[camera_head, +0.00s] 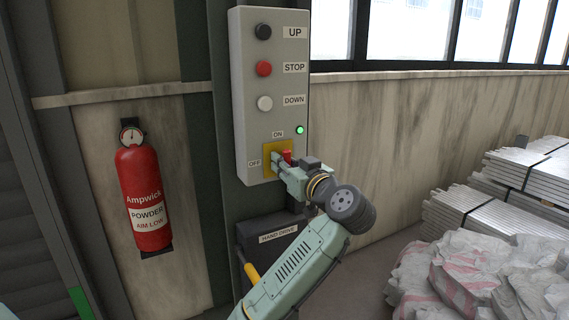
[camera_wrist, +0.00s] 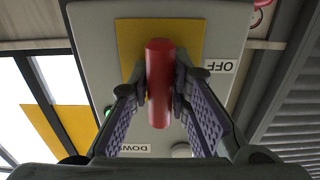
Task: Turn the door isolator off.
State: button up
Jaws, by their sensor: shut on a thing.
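The door isolator is a red handle (camera_head: 287,156) on a yellow plate (camera_head: 270,148) low on the grey control box (camera_head: 240,100). An ON label sits above the plate and an OFF label (camera_head: 254,163) to its left. A green lamp (camera_head: 299,129) is lit. In the wrist view the red handle (camera_wrist: 160,80) stands upright, in line with the ON side and not pointing at OFF (camera_wrist: 221,66). My gripper (camera_head: 283,165) is shut on the handle, a finger on each side in the wrist view (camera_wrist: 160,92). My gripper partly hides the plate in the head view.
UP, STOP (camera_head: 264,68) and DOWN buttons are above the isolator. A HAND DRIVE box (camera_head: 262,235) is below. A fire extinguisher (camera_head: 143,190) hangs at left. Sacks (camera_head: 460,275) and stacked metal bars (camera_head: 500,205) lie at right.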

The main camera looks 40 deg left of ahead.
jog(key=shift+f+b, duration=0.2)
jog(key=shift+b, duration=0.25)
grip_shut()
jog(key=shift+m+b, duration=0.3)
jog(key=shift+w+d+f+m+b, duration=0.1)
jog(key=shift+f+m+b, duration=0.05)
jog(key=shift+m+b, duration=0.85)
jog(key=shift+r+m, duration=0.3)
jog(key=shift+m, duration=1.9)
jog(key=m+p, duration=0.3)
jog(key=m, duration=0.3)
jog(key=shift+r, duration=0.15)
jog(key=shift+m+p, duration=1.5)
jog(key=shift+m, duration=0.9)
